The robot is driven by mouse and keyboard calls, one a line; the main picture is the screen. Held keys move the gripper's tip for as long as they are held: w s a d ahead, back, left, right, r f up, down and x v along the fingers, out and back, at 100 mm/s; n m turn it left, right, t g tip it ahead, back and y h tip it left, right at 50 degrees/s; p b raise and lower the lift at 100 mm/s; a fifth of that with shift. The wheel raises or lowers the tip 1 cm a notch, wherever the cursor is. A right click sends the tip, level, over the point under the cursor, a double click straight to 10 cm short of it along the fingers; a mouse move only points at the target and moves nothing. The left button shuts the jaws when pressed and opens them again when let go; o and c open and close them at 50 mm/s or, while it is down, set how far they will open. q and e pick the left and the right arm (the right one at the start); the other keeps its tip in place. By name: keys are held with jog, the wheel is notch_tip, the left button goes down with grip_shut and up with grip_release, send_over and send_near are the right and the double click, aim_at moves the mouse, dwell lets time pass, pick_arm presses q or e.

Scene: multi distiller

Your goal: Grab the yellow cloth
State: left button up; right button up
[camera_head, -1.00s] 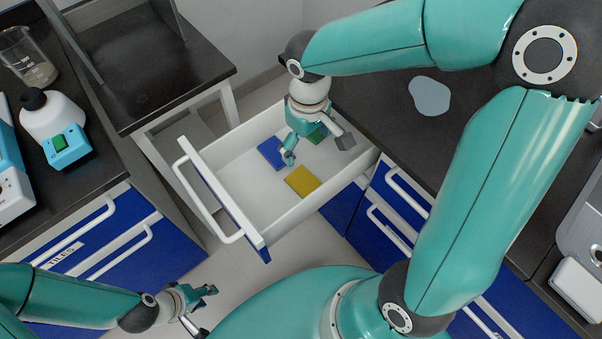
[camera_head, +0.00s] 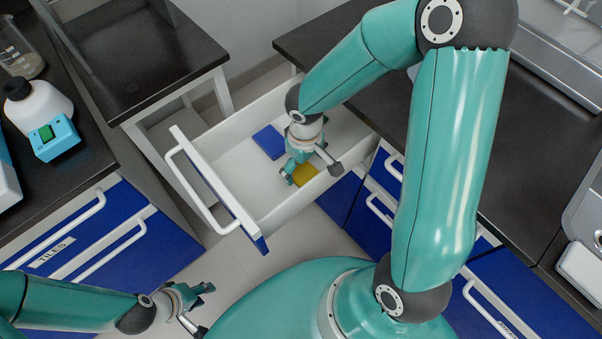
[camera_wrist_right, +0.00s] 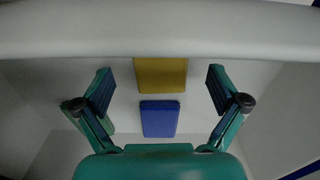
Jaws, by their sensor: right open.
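The yellow cloth (camera_head: 307,174) lies flat in the open white drawer, partly hidden by my right gripper in the head view. In the right wrist view the yellow cloth (camera_wrist_right: 160,72) shows between the two spread fingertips, with its top edge against the pale drawer wall. My right gripper (camera_head: 311,174) is open and empty and points down over the cloth; it also shows in the right wrist view (camera_wrist_right: 160,84). I cannot tell its exact height above the cloth. My left gripper (camera_head: 200,306) is open and empty at the lower left, away from the drawer.
A blue cloth (camera_wrist_right: 160,119) lies beside the yellow one. A green cloth (camera_wrist_right: 97,122) is partly behind a finger in the wrist view. The drawer's wall (camera_head: 312,189) stands close to my right gripper. Dark counters (camera_head: 510,150) flank the drawer.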

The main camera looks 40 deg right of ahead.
aim_at(304, 172)
notch_tip(304, 172, down, 3)
jog(key=shift+r, duration=0.1)
jog(key=c, duration=1.1)
jog(key=shift+r, duration=0.2)
jog(key=shift+c, duration=0.2)
